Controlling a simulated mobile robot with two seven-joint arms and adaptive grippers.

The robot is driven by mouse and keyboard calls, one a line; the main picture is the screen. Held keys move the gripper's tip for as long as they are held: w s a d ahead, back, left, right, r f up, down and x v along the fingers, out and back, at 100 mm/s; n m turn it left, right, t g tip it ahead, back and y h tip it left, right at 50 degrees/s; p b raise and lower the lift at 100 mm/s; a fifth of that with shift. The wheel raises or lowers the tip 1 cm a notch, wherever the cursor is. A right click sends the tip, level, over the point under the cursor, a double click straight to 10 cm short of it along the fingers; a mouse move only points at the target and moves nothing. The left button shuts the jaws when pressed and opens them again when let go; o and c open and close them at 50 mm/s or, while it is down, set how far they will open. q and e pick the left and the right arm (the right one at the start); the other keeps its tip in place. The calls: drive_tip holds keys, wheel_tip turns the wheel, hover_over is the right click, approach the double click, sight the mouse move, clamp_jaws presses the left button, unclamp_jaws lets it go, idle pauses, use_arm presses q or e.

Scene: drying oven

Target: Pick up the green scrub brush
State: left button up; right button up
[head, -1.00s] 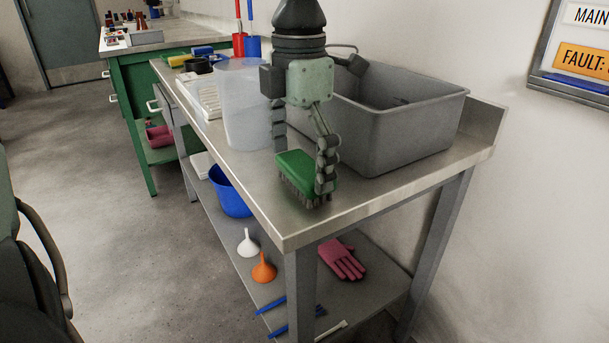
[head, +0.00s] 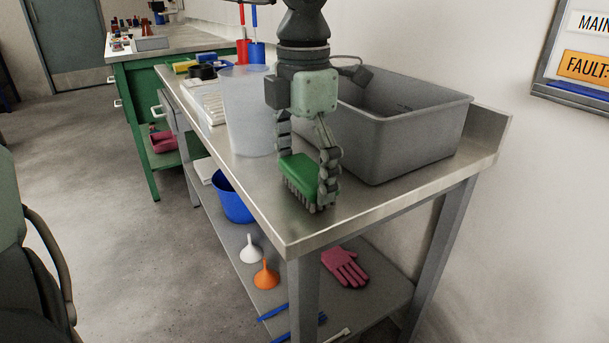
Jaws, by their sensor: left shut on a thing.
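The green scrub brush (head: 299,174) has a green back and dark bristles facing down. It is at the near part of the metal table (head: 275,218), in front of the grey tub. My left gripper (head: 304,172) points down from above and is shut on the brush, with one finger on its far left side and one on its right. The bristles are at or just above the tabletop; I cannot tell which. My right gripper is not in view.
A grey tub (head: 418,138) stands close behind on the right, and a translucent container (head: 243,110) stands to the left. The near table corner is bare. The lower shelf holds a blue bucket (head: 233,200), funnels and a pink glove (head: 345,267).

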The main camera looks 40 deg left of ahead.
sight(302, 170)
use_arm(q)
wheel_tip(302, 170, up, 4)
drive_tip(key=shift+s+r, duration=0.1)
drive_tip(key=s+a+r, duration=0.5)
drive_tip(key=s+r, duration=0.1)
drive_tip(key=s, duration=0.4)
drive_tip(key=shift+a+r, duration=0.2)
drive_tip(key=shift+a, duration=0.2)
